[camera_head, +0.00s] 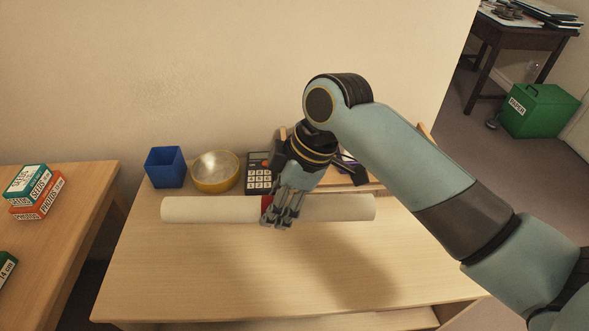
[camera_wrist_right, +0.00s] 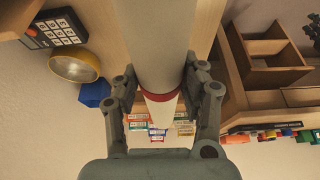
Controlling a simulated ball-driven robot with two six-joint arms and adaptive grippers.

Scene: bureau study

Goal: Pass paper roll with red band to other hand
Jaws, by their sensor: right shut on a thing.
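The paper roll (camera_head: 212,209) is a long white cylinder lying level, left to right, over the back part of the desk in the head view. Its red band (camera_head: 266,205) is near the middle, partly hidden by my right gripper (camera_head: 282,212). My right gripper is shut on the roll beside the band. In the right wrist view the roll (camera_wrist_right: 160,45) runs between the two fingers (camera_wrist_right: 160,100), with the red band (camera_wrist_right: 162,97) between them. I cannot tell whether the roll touches the desk. My left gripper is in neither view.
Behind the roll stand a blue cup (camera_head: 166,167), a yellow bowl (camera_head: 215,172) and a calculator (camera_head: 259,173). A wooden organiser (camera_wrist_right: 265,70) is partly hidden behind my arm. The desk's front (camera_head: 230,275) is clear. Boxes (camera_head: 36,196) sit on a left table.

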